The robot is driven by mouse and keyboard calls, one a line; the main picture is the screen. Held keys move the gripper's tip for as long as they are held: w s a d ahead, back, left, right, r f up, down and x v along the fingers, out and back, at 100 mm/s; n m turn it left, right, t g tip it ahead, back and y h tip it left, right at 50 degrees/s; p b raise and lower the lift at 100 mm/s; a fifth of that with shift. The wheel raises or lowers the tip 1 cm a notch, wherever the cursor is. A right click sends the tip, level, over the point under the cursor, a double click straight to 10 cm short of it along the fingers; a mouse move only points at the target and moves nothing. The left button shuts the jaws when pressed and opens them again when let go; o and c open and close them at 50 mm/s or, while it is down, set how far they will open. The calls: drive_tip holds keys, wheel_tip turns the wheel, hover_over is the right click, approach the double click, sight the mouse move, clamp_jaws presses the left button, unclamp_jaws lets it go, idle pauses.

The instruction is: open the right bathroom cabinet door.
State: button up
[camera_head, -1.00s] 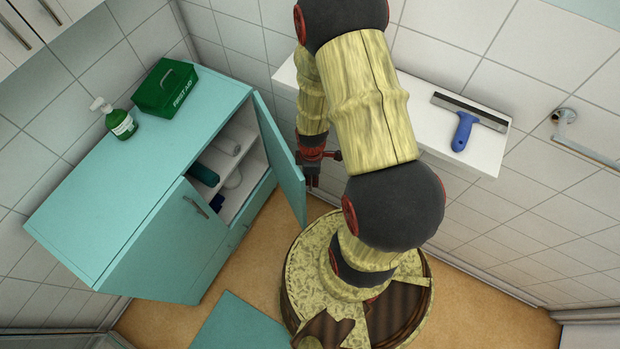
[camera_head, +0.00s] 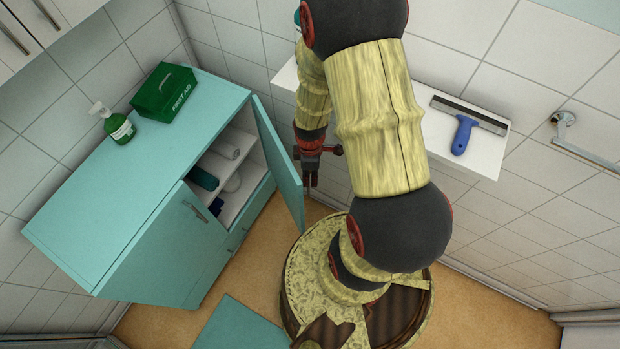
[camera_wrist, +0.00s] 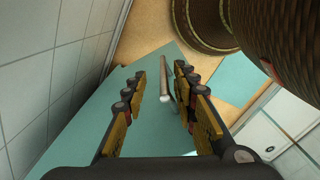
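The right bathroom cabinet door (camera_head: 280,165) is teal and stands swung well out from the cabinet (camera_head: 150,190). The opening behind it shows shelves. My gripper (camera_head: 309,190) is beside the outer face of this door, on its right in the head view. In the wrist view, my gripper (camera_wrist: 161,74) has its two fingers spread apart, with the door's metal bar handle (camera_wrist: 164,82) between them and not clamped. The teal door face (camera_wrist: 85,130) fills the area behind the fingers. Whether a finger touches the handle, I cannot tell.
The left cabinet door (camera_head: 175,245) is shut. A soap bottle (camera_head: 119,127) and a green first aid box (camera_head: 165,92) stand on the cabinet top. Rolled towels (camera_head: 222,148) lie inside. A white shelf (camera_head: 420,125) with a blue-handled squeegee (camera_head: 464,135) is on the wall behind my arm.

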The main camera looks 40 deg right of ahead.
wheel_tip(320, 180, up, 8)
drive_tip(key=shift+f, duration=0.2)
drive_tip(key=shift+w, duration=0.1)
drive_tip(key=shift+c, duration=0.3)
